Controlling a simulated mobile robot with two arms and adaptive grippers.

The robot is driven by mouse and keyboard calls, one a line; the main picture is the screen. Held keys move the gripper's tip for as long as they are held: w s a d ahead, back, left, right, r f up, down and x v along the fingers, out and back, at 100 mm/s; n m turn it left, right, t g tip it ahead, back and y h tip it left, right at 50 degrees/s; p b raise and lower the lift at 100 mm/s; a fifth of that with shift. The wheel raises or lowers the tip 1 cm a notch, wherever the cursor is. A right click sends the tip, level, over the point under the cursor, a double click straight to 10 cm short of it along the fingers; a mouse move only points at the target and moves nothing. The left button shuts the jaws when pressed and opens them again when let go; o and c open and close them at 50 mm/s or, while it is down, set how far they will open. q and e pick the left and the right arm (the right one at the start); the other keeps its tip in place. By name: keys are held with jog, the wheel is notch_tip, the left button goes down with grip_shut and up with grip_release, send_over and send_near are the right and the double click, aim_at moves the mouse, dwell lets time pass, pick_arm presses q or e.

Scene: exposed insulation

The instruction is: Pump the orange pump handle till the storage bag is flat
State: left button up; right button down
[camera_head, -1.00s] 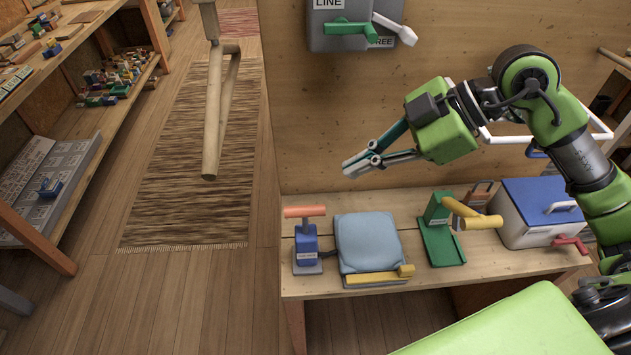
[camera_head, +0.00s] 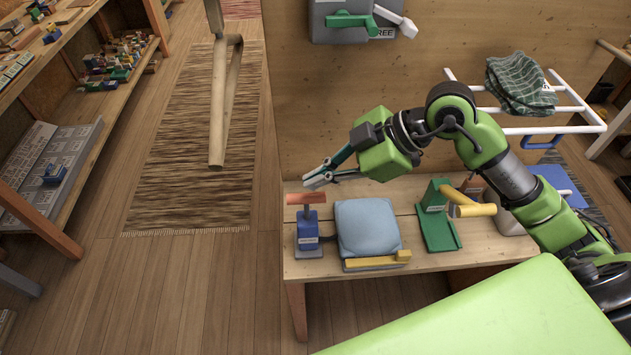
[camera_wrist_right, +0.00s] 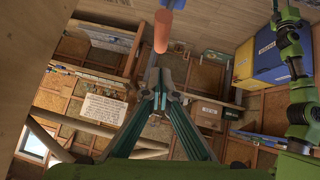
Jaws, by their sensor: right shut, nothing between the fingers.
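The orange pump handle (camera_head: 306,198) sits on top of a small blue pump (camera_head: 307,232) at the left end of the low wooden bench. The pale blue storage bag (camera_head: 367,228) lies just right of the pump and looks puffed up. My right gripper (camera_head: 306,181) is shut and empty, just above the handle in the head view. In the right wrist view, the gripper's tips (camera_wrist_right: 157,68) point towards the orange handle (camera_wrist_right: 162,31), with a small gap between them in the picture. The true distance is hard to tell. My left gripper is not in view.
A yellow bar (camera_head: 375,261) lies along the bag's front edge. A green device with a yellow handle (camera_head: 472,210) stands farther right on the bench (camera_head: 420,262). A wooden panel (camera_head: 400,90) rises behind. A white rack with a green cloth (camera_head: 520,84) is at upper right.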

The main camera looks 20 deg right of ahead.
send_over(307, 210)
jog(key=d, duration=0.2)
jog(key=f, duration=0.4)
jog(key=shift+s+a+f+p, duration=0.1)
jog(key=shift+s+a+p, duration=0.05)
jog(key=shift+s+p, duration=0.25)
jog(key=shift+f, duration=0.1)
notch_tip(307, 210, down, 6)
jog(key=shift+r+b, duration=0.2)
jog(key=shift+b, duration=0.75)
jog(key=shift+s, duration=0.1)
